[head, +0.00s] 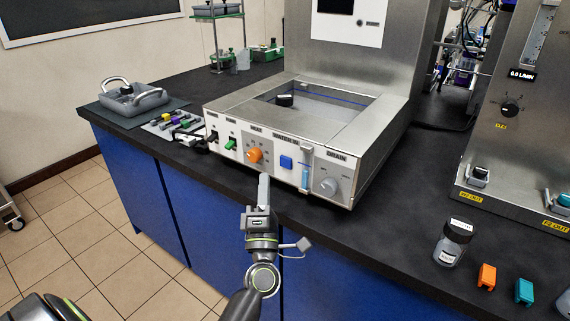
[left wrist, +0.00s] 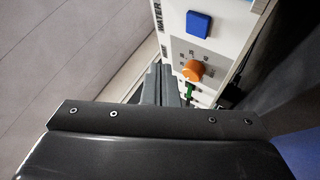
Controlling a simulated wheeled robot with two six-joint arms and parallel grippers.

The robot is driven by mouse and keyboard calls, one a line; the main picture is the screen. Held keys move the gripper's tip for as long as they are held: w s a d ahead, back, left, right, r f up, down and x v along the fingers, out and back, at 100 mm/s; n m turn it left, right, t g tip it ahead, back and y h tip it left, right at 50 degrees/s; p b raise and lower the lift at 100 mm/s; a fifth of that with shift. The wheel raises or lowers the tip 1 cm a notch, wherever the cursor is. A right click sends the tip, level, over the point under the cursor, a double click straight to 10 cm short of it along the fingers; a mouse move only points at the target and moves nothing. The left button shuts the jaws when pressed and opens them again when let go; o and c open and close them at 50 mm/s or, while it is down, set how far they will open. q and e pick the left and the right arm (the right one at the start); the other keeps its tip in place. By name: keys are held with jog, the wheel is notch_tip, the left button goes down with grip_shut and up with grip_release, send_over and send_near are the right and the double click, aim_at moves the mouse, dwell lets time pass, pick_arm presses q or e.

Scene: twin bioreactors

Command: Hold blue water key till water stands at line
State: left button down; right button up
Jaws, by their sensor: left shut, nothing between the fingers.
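The blue water key (head: 286,162) is a square button on the white front panel of a steel basin (head: 350,127). It also shows in the left wrist view (left wrist: 198,24). A blue line (head: 335,97) runs along the basin's inner wall; I cannot tell where the water surface stands against it. A narrow gauge (head: 305,178) right of the key looks light blue in its lower part. My left gripper (head: 264,178) is shut and empty, in front of the panel, below and left of the key and apart from it. My right gripper is not in view.
An orange knob (head: 255,155) sits left of the key, and a grey drain knob (head: 328,187) right of it. A black object (head: 284,100) is in the basin. A jar (head: 453,243) and orange (head: 487,277) and teal (head: 524,291) blocks stand on the counter at right.

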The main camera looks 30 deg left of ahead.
aim_at(282, 158)
pick_arm(q)
jog(key=shift+w+d, duration=0.2)
jog(key=shift+w, duration=2.3)
jog(key=shift+w, duration=0.4)
jog(key=shift+w, duration=0.4)
dwell(4.7)
